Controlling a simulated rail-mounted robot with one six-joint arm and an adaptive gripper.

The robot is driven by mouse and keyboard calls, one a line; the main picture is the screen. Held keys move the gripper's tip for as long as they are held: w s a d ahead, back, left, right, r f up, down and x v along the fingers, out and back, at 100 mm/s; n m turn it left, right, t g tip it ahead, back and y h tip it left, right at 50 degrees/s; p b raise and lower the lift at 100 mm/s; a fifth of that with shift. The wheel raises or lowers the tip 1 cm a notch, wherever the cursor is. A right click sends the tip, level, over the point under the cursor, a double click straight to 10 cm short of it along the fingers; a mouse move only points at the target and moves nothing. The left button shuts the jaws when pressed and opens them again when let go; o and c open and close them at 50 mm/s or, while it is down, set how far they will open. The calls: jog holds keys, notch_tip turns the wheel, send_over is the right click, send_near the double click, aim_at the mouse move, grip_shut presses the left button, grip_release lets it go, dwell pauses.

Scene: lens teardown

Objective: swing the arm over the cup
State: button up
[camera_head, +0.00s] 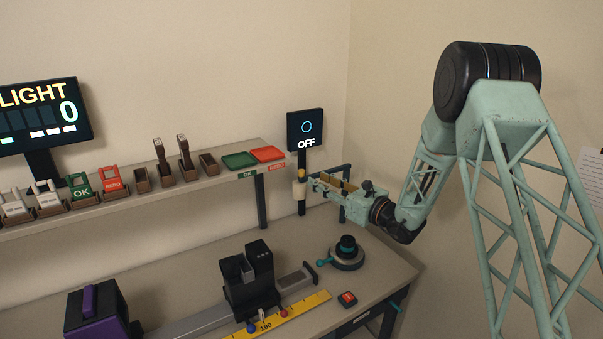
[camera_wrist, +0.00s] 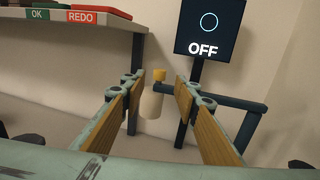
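My gripper (camera_head: 318,183) is held level above the right end of the bench, beside the sign post. In the wrist view its two wood-faced fingers (camera_wrist: 157,98) are open and apart. A cream cylinder with an orange-yellow top (camera_wrist: 151,108) shows in the gap between them, with no visible contact. It is at the end of a dark blue swing arm (camera_wrist: 215,100) near the post, and also shows in the head view (camera_head: 299,189). A round dark fixture with a teal handle (camera_head: 346,254) sits on the bench below; I cannot tell whether it is the cup.
A sign reading OFF (camera_head: 305,129) stands on the post. Green (camera_head: 239,160) and red (camera_head: 268,153) trays lie on the shelf at left. A black block fixture (camera_head: 249,280), yellow ruler (camera_head: 285,317) and small red-topped button (camera_head: 347,299) are on the bench.

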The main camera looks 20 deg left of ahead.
aim_at(304, 173)
jog(key=shift+x, duration=5.1)
jog(key=shift+s, duration=0.1)
grip_shut()
